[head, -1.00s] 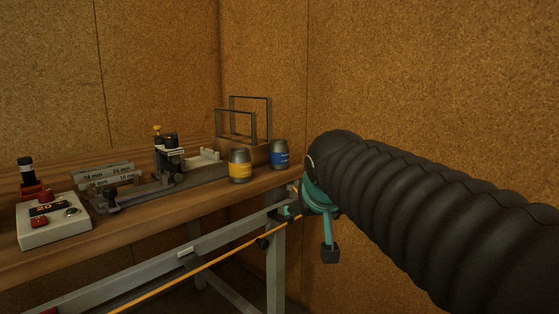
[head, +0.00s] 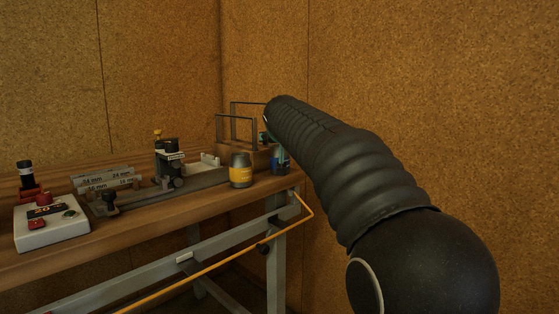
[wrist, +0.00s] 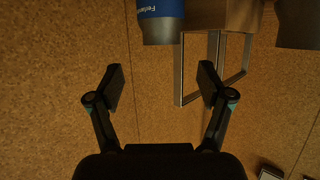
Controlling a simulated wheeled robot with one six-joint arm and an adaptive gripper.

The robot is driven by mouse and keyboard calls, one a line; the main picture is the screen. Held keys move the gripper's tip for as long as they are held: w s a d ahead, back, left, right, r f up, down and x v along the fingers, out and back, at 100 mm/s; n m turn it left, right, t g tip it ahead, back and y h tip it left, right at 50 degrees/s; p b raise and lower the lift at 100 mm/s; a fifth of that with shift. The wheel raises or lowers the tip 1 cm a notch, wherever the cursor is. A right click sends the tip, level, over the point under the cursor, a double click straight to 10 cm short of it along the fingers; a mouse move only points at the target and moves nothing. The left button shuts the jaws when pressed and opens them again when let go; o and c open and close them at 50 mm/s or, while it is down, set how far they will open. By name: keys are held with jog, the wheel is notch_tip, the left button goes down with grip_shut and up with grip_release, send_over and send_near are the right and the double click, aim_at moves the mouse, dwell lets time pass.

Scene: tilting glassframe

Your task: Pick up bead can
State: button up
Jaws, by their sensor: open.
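Two small cans with grey tops stand at the right end of the bench; I cannot tell which is the bead can. The yellow-labelled can (head: 241,171) is upright. The blue-labelled can (head: 280,163) is to its right, partly hidden by my arm's end. In the wrist view, which appears upside down, the blue can (wrist: 161,22) is at the top, beyond my fingertips and roughly in line with the gap between them. My gripper (wrist: 160,85) is open and empty, not touching the can. In the head view its fingers are mostly hidden.
A wooden block with thin metal frames (head: 236,116) stands behind the cans; the frames (wrist: 183,85) show close to one finger. A grey can edge (wrist: 300,25) is at top right. A clamp jig (head: 168,165) and a control box (head: 50,228) are further left. The corkboard wall is close behind.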

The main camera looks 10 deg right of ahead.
aim_at(274, 155)
jog(key=p+x, duration=0.1)
jog(key=x, duration=0.7)
jog(key=shift+a+f, duration=0.15)
jog(key=shift+f, duration=0.05)
jog(key=shift+s, duration=0.1)
jog(key=c, duration=1.4)
